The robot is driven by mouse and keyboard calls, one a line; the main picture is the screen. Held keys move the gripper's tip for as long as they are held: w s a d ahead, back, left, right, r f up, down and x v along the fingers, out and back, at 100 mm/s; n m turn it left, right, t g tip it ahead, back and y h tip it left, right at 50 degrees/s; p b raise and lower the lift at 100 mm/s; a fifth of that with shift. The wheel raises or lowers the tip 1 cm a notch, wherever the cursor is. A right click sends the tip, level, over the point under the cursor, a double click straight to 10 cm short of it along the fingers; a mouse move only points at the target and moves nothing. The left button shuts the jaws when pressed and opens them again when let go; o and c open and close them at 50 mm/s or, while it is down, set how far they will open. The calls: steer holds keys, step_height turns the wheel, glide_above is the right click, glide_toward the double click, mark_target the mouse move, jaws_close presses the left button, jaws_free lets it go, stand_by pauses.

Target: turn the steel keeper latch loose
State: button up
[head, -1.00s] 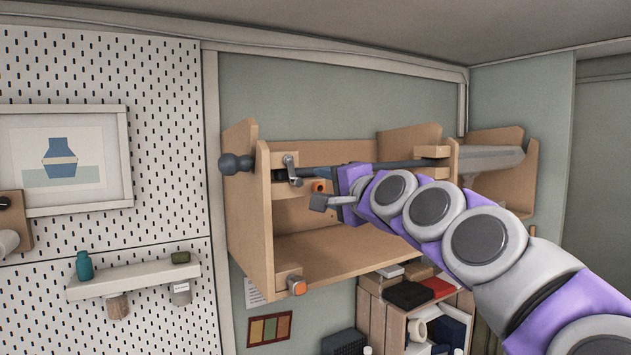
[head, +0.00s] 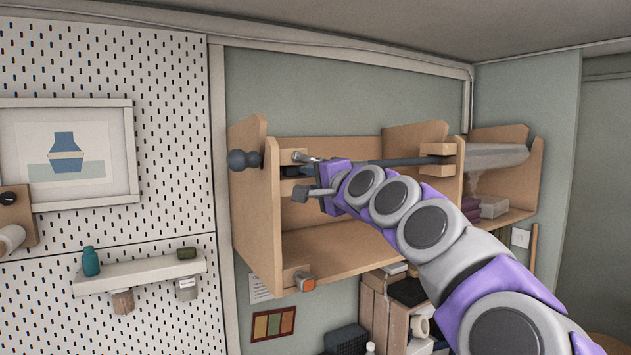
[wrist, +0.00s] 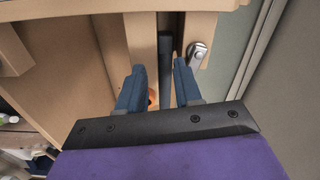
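The steel keeper latch (wrist: 198,54) is a small pale metal lever with a round pivot, fixed to a wooden face in the wrist view. In the head view a metal piece that looks like it (head: 303,157) shows at the shelf's left end, mostly covered by my gripper. My gripper (wrist: 157,85) is open, its two blue-grey fingers spread. The latch lies just right of the right fingertip, apart from the gap between the fingers. A dark bar (wrist: 166,75) shows beyond and between the fingers; I cannot tell whether they touch it.
The wooden shelf (head: 265,215) has side panels close around my gripper. The bar's dark round knob (head: 238,160) sticks out left. A pegboard ledge (head: 140,275) stands left.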

steer(key=shift+a+f, duration=0.1)
steer(key=shift+a, duration=1.05)
steer(key=c, duration=0.4)
steer(key=shift+d, duration=0.2)
jaws_close()
steer(key=shift+d, duration=1.35)
steer(key=shift+o, duration=1.6)
jaws_free()
steer(key=shift+a, duration=1.05)
steer(key=o, duration=0.3)
steer(key=shift+a, duration=0.35)
steer(key=shift+d, duration=1)
steer(key=shift+s+a+b+v, duration=0.15)
steer(key=shift+b+v, duration=0.3)
steer(key=shift+v, duration=3.7)
steer(key=shift+s+a+b+v, duration=0.15)
steer(key=shift+b+v, duration=0.3)
steer(key=shift+v, duration=3.75)
steer(key=shift+w, duration=0.15)
